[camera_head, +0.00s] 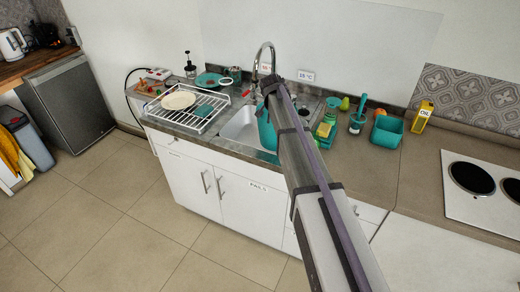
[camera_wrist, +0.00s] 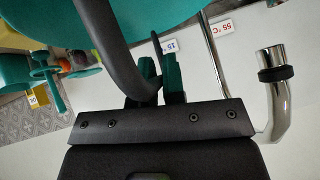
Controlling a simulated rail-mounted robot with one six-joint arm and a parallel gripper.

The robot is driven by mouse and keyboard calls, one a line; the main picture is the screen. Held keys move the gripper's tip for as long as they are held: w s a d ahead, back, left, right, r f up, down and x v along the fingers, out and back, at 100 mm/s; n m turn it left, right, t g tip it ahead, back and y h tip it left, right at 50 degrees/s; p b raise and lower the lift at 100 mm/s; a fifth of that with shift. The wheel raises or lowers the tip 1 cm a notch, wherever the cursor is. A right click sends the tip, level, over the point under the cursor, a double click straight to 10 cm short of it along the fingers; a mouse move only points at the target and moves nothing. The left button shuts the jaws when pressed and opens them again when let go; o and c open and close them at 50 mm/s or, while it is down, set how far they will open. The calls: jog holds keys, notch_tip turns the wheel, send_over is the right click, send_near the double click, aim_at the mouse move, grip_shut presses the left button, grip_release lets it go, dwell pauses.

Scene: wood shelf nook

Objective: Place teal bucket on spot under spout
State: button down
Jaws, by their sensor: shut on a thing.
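The teal bucket (camera_head: 266,130) hangs at the sink (camera_head: 235,126) in the head view, partly hidden behind my arm. In the wrist view the teal bucket (camera_wrist: 150,14) fills the top edge, with its dark curved handle (camera_wrist: 108,48) running down to my gripper. My gripper (camera_wrist: 160,78) is shut on this handle. The chrome spout (camera_head: 265,50) rises behind the sink, close to my gripper. The spout's end (camera_wrist: 272,62) shows right of my gripper in the wrist view, apart from it. The spot under the spout and the bucket's base are hidden.
A white dish rack (camera_head: 187,108) with a plate stands left of the sink. Right of it are a soap bottle, a teal cup with a plunger (camera_head: 356,122), a teal tub (camera_head: 387,132) and a yellow oil carton (camera_head: 421,117). The hob (camera_head: 470,177) is far right.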

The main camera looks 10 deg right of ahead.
jog(key=w+a+f+b, duration=0.8)
jog(key=a, duration=0.3)
jog(key=shift+w+a, duration=0.2)
jog(key=shift+w, duration=0.15)
jog(key=c, duration=1.7)
grip_release()
jog(key=shift+f, duration=0.15)
jog(key=o, duration=0.5)
